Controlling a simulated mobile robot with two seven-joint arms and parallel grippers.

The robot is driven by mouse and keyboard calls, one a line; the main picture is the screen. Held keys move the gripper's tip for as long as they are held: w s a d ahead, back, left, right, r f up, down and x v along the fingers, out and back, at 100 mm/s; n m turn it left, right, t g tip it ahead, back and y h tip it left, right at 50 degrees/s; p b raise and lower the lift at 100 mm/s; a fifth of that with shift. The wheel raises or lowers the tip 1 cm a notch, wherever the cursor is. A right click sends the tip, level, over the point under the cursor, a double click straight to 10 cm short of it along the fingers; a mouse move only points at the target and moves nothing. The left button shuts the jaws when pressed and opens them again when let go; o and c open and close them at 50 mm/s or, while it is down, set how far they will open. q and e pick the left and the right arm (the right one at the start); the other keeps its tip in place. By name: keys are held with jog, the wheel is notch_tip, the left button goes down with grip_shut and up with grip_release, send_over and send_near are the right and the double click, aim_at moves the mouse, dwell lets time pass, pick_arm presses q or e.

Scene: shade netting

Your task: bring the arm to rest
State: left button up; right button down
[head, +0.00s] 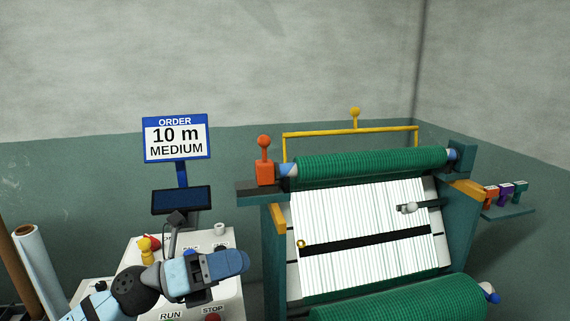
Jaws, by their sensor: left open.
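My left arm comes in from the lower left. My left gripper (232,263) is open and holds nothing that I can see. It is in front of the white control console (228,295) and hides part of its top. A RUN label and a red STOP button (212,317) show below the gripper. My right gripper is not in view.
A machine with a green netting roll (370,162), a white striped panel (365,215) and a lower green roll (400,302) stands to the right. An order sign (176,138) reads 10 m medium. An orange lever (264,165) stands left of the upper roll. A shelf (508,211) is far right.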

pick_arm(q)
jog(key=s+a+f+n+t+y, duration=0.2)
jog(key=a+f+n+t+y, duration=0.65)
jog(key=n, duration=0.95)
jog(key=s+a+f+n+t+y, duration=0.25)
jog(key=a+f+n+y, duration=0.45)
jog(key=n+y, duration=0.7)
jog(key=s+a+f+n+g+h, duration=0.1)
jog(key=s+f+n+g, duration=0.5)
jog(key=s, duration=0.4)
jog(key=s+a+f+n+g+h, duration=0.1)
jog(key=s+f+n+g+h, duration=0.15)
jog(key=s+f+g, duration=0.55)
jog(key=w+d+f+t+h+p, duration=0.2)
jog(key=d+t+p, duration=0.4)
jog(key=t+p, duration=0.4)
jog(key=shift+w+f+p, duration=0.2)
jog(key=shift+w+p, duration=0.55)
jog(key=shift+p, duration=0.15)
